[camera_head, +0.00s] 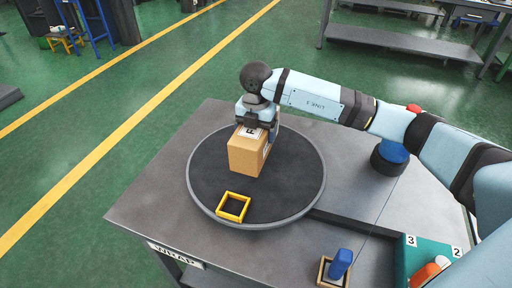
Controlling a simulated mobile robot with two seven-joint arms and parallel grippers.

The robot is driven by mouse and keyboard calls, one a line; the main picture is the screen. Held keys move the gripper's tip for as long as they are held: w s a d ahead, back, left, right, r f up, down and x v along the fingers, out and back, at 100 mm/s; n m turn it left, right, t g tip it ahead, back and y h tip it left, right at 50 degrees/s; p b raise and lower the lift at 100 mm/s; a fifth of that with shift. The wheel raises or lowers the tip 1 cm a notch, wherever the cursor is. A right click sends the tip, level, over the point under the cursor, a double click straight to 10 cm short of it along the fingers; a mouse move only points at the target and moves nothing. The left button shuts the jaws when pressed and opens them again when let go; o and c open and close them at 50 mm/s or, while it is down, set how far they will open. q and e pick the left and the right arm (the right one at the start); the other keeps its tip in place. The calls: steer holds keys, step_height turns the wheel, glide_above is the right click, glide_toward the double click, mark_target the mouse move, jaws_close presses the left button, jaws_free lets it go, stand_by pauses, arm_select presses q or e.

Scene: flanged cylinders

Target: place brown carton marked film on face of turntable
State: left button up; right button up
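The brown carton (246,155) is over the dark round face of the turntable (300,180), behind its middle. A white label with dark print shows on its top, partly covered by my gripper. I cannot tell whether its underside touches the face. My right gripper (257,122) comes from above and behind, with its fingers about the carton's rear part; it looks shut on it. The far finger is partly hidden. My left gripper is not in view.
A yellow square frame (233,207) lies on the turntable's front part. A blue block (341,263) stands in a small wooden tray at the front. A teal numbered board (413,258) is at the front right. A blue-topped dark round object (390,156) stands behind, near my arm.

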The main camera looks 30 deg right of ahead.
steer(key=shift+f, duration=2.7)
steer(key=shift+f+b, duration=0.15)
steer(key=shift+b, duration=0.2)
steer(key=o, duration=1.2)
step_height(320, 180, up, 12)
steer(key=shift+r+p, duration=0.15)
steer(key=shift+p, duration=0.5)
